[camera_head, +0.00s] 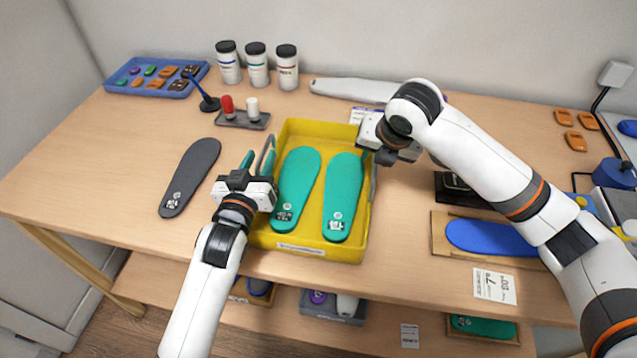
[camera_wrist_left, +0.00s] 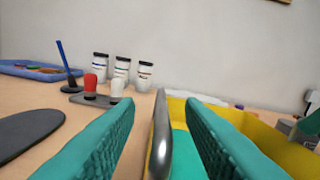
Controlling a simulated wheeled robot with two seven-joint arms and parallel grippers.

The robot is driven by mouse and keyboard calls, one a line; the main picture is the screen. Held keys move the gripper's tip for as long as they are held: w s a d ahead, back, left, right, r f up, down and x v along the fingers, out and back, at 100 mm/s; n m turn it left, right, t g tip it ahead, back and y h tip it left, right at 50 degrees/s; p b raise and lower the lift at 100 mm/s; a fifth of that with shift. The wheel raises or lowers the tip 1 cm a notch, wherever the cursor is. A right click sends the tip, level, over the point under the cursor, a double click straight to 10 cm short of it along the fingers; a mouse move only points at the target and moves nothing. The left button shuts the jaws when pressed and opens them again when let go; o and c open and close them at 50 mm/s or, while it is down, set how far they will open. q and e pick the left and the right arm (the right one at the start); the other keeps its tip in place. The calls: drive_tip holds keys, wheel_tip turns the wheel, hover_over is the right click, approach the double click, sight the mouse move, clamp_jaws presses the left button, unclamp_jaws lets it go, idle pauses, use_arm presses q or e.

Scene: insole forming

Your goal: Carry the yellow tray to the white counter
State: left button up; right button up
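The yellow tray (camera_head: 345,252) lies on the wooden table with two teal insoles (camera_head: 297,190) in it; it also shows in the left wrist view (camera_wrist_left: 285,150). My left gripper (camera_head: 257,159) is at the tray's left side. Its teal fingers are apart, with the tray's grey handle (camera_wrist_left: 160,135) between them and a gap on each side. My right gripper (camera_head: 368,156) is at the tray's right side, by the right handle (camera_head: 374,184). Its fingers are mostly hidden by its own body. I cannot make out a white counter in either view.
A dark insole (camera_head: 190,178) lies left of the tray. A stand with red and white pegs (camera_head: 243,119), three jars (camera_head: 257,66) and a blue tray (camera_head: 120,74) are behind. A board with a blue insole (camera_head: 490,238) lies to the right. The front left table is clear.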

use_arm(q)
drive_tip(key=shift+w+d, duration=0.15)
drive_tip(key=shift+w, duration=0.25)
use_arm(e)
drive_tip(key=shift+w+f, duration=0.15)
drive_tip(key=shift+f, duration=0.3)
use_arm(q)
clamp_jaws()
use_arm(e)
clamp_jaws()
use_arm(q)
drive_tip(key=shift+r, duration=0.1)
